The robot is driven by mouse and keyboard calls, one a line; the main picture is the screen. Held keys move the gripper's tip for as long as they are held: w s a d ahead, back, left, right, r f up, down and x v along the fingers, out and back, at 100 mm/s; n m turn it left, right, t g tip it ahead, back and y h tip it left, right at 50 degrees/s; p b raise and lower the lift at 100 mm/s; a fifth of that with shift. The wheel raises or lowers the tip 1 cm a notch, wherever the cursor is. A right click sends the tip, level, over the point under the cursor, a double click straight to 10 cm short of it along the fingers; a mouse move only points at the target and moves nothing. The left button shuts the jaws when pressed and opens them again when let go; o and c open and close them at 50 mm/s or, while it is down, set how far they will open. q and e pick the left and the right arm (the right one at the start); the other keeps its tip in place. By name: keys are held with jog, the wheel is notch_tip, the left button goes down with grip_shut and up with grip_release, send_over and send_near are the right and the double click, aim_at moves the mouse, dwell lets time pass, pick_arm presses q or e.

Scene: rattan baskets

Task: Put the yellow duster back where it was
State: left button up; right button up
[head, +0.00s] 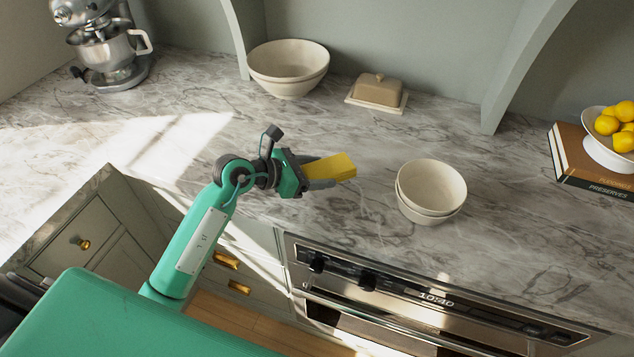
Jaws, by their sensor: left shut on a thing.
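The yellow duster (333,167) is a flat yellow piece held out to the right by my left gripper (318,172). My left gripper is shut on it, with its fingers on the duster's near and far sides. The duster is over the front part of the marble counter (290,225), left of the stacked cream bowls. I cannot tell how high above the counter it is. Part of the duster is hidden by the gripper. My right gripper is not in view.
Stacked cream bowls (431,187) stand right of the duster. A larger bowl (288,67) and a butter dish (378,90) stand at the back. A mixer (105,45) is far left; books (590,165) and a lemon bowl (607,152) are right. An oven (400,300) lies below the counter edge.

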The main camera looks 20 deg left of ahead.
aim_at(317, 193)
pick_arm(q)
notch_tip(317, 193, down, 4)
jog(key=shift+f, duration=0.3)
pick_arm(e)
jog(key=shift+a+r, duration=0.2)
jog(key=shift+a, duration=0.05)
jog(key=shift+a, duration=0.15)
pick_arm(q)
jog(key=shift+f, duration=0.2)
jog(key=o, duration=0.9)
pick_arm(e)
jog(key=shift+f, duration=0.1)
